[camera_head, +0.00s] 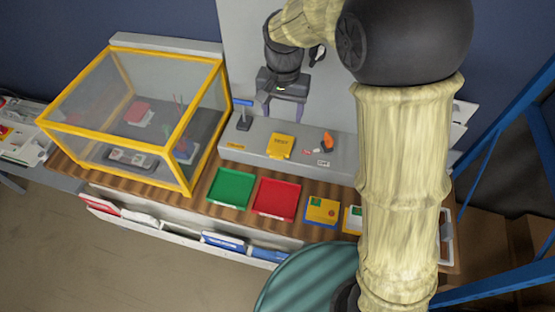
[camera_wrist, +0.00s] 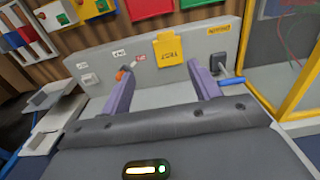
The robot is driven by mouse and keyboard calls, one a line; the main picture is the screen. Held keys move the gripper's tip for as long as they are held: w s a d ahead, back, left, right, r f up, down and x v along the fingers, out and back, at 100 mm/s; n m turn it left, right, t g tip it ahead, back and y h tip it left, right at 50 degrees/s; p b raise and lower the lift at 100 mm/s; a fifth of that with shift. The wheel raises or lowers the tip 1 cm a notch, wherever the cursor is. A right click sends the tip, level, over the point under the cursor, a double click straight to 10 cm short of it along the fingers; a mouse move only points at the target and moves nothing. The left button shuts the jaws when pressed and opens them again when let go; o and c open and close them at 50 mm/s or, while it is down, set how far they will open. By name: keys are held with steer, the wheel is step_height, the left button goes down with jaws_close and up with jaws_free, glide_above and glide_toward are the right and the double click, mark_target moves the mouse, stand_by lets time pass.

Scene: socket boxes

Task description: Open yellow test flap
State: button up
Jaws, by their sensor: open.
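The yellow test flap (camera_head: 280,146) lies against the sloped grey panel, and looks closed. In the wrist view the flap (camera_wrist: 167,48) shows dark TEST lettering and sits just past my fingertips, between them in the picture. My gripper (camera_head: 284,115) hangs above and behind the flap in the head view, and its purple fingers also show in the wrist view (camera_wrist: 161,68). The fingers are open, with nothing between them, and look apart from the flap.
Beside the flap are an orange-and-white lever (camera_head: 327,143) and a blue-handled lever (camera_head: 243,108). A yellow-framed clear box (camera_head: 183,150) stands at the left. Green (camera_head: 231,188) and red (camera_head: 277,198) trays lie in front. My arm hides the panel's right part in the head view.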

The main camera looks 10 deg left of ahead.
mark_target(277, 156)
steer(key=f, duration=0.6)
steer(key=a+f+p, duration=0.1)
steer(key=f, duration=1)
steer(key=shift+w+a+f+p, duration=0.1)
steer(key=shift+a+f+p, duration=0.1)
steer(key=shift+f+p, duration=0.15)
jaws_close()
steer(key=shift+r, duration=0.1)
